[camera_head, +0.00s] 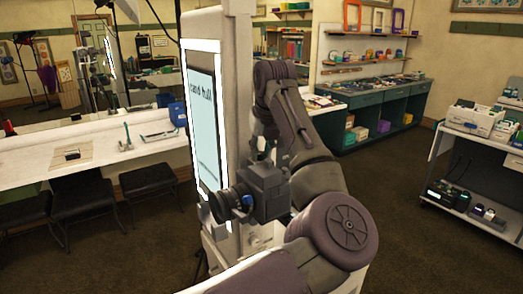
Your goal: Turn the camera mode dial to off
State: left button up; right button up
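A black camera (266,190) with its round lens (229,203) facing left is in the middle of the head view, in front of a white kiosk (237,90). A small blue spot shows on the camera's near side by the lens; I cannot make out the mode dial or its setting. My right gripper is not in view.
The kiosk has a tall lit screen (203,120). A white counter (100,150) with black stools (83,210) stands at the left. Green cabinets (385,118) line the back right. A grey cart (475,160) stands at the right. The floor between them is clear.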

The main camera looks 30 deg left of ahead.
pick_arm(q)
grip_shut()
jog(key=shift+n, duration=0.3)
jog(key=n, duration=0.1)
jog(key=n+g+p, duration=0.1)
jog(key=n, duration=0.1)
jog(key=shift+w+r+g+y, duration=0.2)
jog(key=shift+g+y, duration=0.1)
jog(key=shift+y, duration=0.1)
jog(key=n+g+p, duration=0.1)
jog(key=n+p, duration=0.1)
jog(key=n, duration=0.2)
jog(key=shift+w, duration=0.1)
jog(key=shift+w+f+n+g+p, duration=0.1)
jog(key=shift+n+g+p, duration=0.7)
jog(key=shift+n, duration=0.5)
jog(key=o, duration=0.7)
grip_release()
jog(key=shift+f, duration=0.1)
